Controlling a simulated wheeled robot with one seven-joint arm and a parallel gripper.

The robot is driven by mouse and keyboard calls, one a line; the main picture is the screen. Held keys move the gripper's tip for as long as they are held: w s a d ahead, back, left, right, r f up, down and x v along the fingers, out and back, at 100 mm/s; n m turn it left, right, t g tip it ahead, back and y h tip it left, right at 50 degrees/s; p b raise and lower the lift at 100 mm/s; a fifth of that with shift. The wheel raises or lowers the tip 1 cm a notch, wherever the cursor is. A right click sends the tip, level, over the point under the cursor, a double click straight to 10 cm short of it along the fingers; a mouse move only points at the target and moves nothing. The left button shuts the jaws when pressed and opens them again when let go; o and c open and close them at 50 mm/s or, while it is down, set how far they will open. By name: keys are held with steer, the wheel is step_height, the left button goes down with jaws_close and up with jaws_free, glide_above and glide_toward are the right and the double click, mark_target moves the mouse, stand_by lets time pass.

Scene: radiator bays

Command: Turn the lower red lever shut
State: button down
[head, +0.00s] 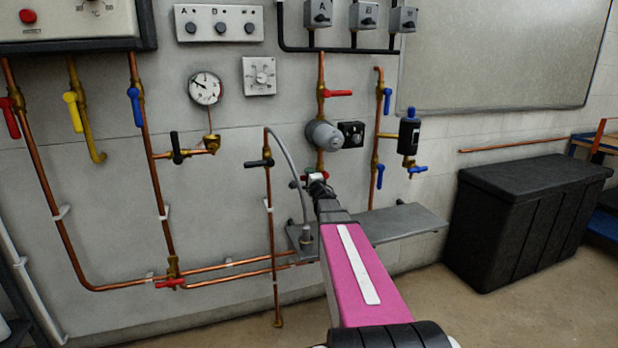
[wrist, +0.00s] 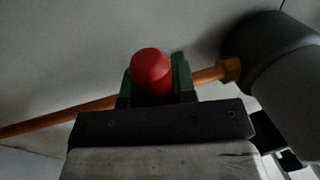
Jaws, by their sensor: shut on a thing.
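The lower red lever (head: 305,178) is on the vertical copper pipe below the round grey pump; my gripper mostly hides it in the head view. In the wrist view the lever's rounded red end (wrist: 152,70) points towards the camera. My gripper (head: 315,180) is shut on it. The green finger pads of my gripper (wrist: 154,82) stand on both sides of the lever. The lever's valve body and exact angle are hidden. The upper red lever (head: 338,93), on the same pipe above the pump, points right across the pipe.
The grey pump (head: 323,135) is just above my gripper, and its body (wrist: 275,60) is close at right in the wrist view. A grey shelf (head: 415,222) lies below. A grey hose (head: 292,165) and black-lever pipe stand left. A black chest (head: 520,220) is at right.

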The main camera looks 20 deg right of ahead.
steer(key=c, duration=0.9)
jaws_free()
steer(key=s, duration=0.3)
steer(key=s+f, duration=0.1)
steer(key=s, duration=0.3)
steer(key=s+f, duration=0.1)
steer(key=s, duration=0.2)
steer(key=shift+s+d, duration=0.2)
steer(key=shift+s, duration=0.1)
